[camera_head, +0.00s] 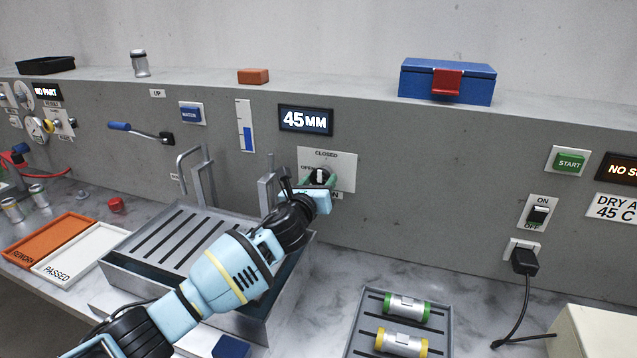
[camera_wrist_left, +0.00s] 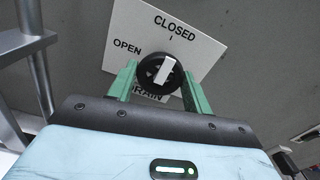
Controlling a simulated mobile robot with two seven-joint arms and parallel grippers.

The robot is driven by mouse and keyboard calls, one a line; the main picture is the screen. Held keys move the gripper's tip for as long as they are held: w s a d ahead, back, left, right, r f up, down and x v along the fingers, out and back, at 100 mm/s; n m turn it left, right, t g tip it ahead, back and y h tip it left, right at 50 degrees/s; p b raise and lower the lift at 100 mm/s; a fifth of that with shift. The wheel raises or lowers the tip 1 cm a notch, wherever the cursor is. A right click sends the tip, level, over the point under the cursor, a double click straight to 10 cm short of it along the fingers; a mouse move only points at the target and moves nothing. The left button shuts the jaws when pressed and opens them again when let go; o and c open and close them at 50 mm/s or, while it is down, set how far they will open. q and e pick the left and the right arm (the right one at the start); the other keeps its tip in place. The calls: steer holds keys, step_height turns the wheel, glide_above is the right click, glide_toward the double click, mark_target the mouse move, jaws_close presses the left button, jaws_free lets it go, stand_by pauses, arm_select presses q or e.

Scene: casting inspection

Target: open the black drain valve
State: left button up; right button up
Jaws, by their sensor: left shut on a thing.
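The black drain valve (camera_head: 319,174) is a round black knob with a white pointer bar, on a white plate (camera_head: 343,172) marked CLOSED at the top and OPEN at the left. It also shows in the left wrist view (camera_wrist_left: 160,72), where the plate looks tilted. The white pointer stands along the plate's upright, towards the CLOSED mark. My left gripper (camera_wrist_left: 161,80) has its green fingers on either side of the knob and is shut on it. In the head view, the gripper (camera_head: 317,182) partly hides the plate's lower part. My right gripper is out of view.
A slotted metal tank (camera_head: 175,240) with upright metal brackets stands left of the valve, under my left arm. A display (camera_head: 305,120) reading 45 MM is above the valve. A grey tray (camera_head: 362,335) with two castings lies at the front right. Bare marble lies right of the gripper.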

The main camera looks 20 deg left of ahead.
arm_select(q)
steer(key=shift+n, duration=0.4)
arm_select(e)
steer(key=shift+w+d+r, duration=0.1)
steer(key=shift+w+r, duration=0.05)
arm_select(q)
steer(key=n+p, duration=0.1)
steer(key=n, duration=0.1)
steer(key=shift+r+n, duration=0.1)
steer(key=shift+n, duration=0.3)
steer(key=n, duration=0.5)
steer(key=shift+p, duration=0.3)
steer(key=n, duration=0.5)
steer(key=shift+n, duration=2.2)
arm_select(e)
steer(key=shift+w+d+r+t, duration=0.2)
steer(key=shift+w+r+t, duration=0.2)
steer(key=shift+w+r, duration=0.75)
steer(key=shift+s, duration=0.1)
arm_select(q)
steer(key=o, duration=1)
steer(key=shift+s, duration=0.1)
